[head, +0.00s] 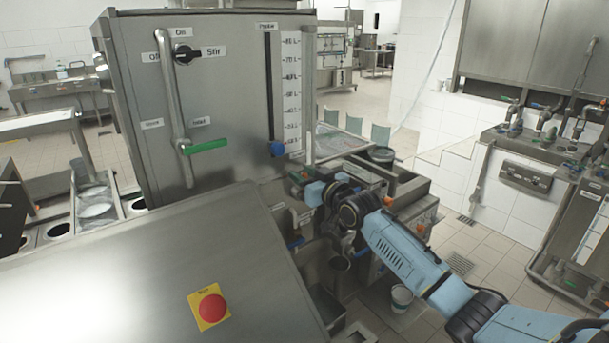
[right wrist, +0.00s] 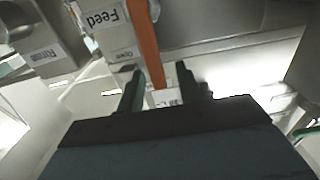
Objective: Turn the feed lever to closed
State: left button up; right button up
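In the right wrist view the feed lever is an orange bar (right wrist: 146,45) that runs down from the top edge. Its lower end lies between the two fingers of my right gripper (right wrist: 158,82). The fingers are apart, with visible gaps beside the lever, and I cannot tell whether either touches it. A label reading "Feed" (right wrist: 103,17) shows upside down left of the lever. In the head view my right gripper (head: 299,180) is at the machine's right side; the lever is hard to make out there. My left gripper is not in view.
A large steel cabinet (head: 225,80) has a green-handled lever (head: 206,146) and a black stir knob (head: 187,54). A sloped steel panel with a red button (head: 211,308) fills the front left. A bucket (head: 401,297) stands on the floor below my right arm.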

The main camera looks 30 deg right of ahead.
grip_shut()
